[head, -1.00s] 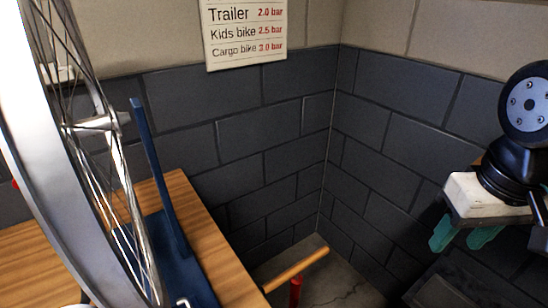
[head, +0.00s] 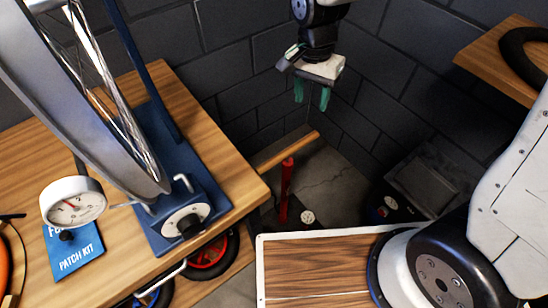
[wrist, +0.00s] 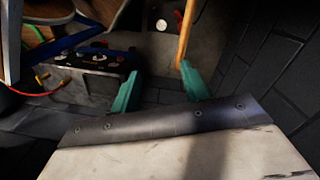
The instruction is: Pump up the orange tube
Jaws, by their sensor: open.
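A floor pump stands in the corner, with a red barrel (head: 285,190) and a long wooden handle (head: 288,151). In the wrist view the handle (wrist: 186,35) shows just beyond the right fingertip; contact cannot be told. My gripper (head: 312,99) has teal fingers. It is open and empty, above and slightly right of the handle in the head view. It also shows in the wrist view (wrist: 160,88). An orange curved piece (head: 4,268), possibly the tube, is cut off at the left edge. A round white pressure gauge (head: 72,203) is on the left.
A wheel (head: 75,110) sits in a blue stand (head: 200,170) on the wooden bench (head: 232,172). A blue patch kit (head: 75,258) lies there. A shelf with a black ring (head: 525,55) is at right. Dark block walls close the corner. A dark box with knobs (wrist: 95,65) shows in the wrist view.

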